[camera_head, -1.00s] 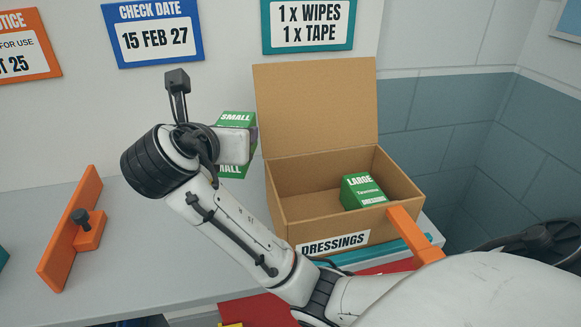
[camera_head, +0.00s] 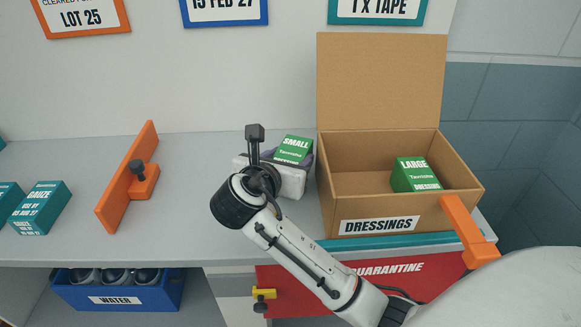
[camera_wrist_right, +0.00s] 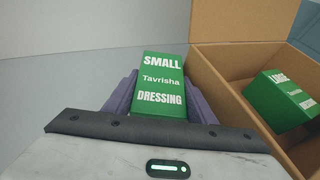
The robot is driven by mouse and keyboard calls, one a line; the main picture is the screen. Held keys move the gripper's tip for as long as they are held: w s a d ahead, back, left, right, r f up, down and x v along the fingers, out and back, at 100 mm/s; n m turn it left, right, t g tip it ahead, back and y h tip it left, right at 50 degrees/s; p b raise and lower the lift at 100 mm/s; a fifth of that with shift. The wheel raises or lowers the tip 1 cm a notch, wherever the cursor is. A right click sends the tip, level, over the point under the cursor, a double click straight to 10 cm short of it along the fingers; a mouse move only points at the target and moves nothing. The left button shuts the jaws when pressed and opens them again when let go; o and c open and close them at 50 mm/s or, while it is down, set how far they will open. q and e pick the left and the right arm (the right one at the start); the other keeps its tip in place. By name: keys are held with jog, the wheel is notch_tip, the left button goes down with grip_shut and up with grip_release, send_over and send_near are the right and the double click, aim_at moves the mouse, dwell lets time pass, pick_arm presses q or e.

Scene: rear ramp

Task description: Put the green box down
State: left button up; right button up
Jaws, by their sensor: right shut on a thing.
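The green box (camera_head: 294,149), labelled SMALL DRESSING, is just left of the cardboard DRESSINGS box, over the grey counter. My right gripper (camera_head: 290,160) is shut on it. In the right wrist view the green box (camera_wrist_right: 160,85) sits between the purple finger pads, its label facing the camera. I cannot tell whether its underside touches the counter. The DRESSINGS box (camera_head: 365,184) stands open with its lid up. A LARGE green box (camera_head: 416,174) lies inside it and also shows in the right wrist view (camera_wrist_right: 280,100). My left gripper is not in view.
An orange bracket (camera_head: 128,180) with a dark knob stands on the counter (camera_head: 190,190) at left; the counter between it and my gripper is clear. Teal gauze boxes (camera_head: 41,208) are at far left. An orange clamp (camera_head: 469,232) grips the box's front right. A blue WATER bin (camera_head: 117,288) is below.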

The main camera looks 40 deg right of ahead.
jog(key=shift+f, duration=1.15)
jog(key=o, duration=0.9)
jog(key=shift+f, duration=0.15)
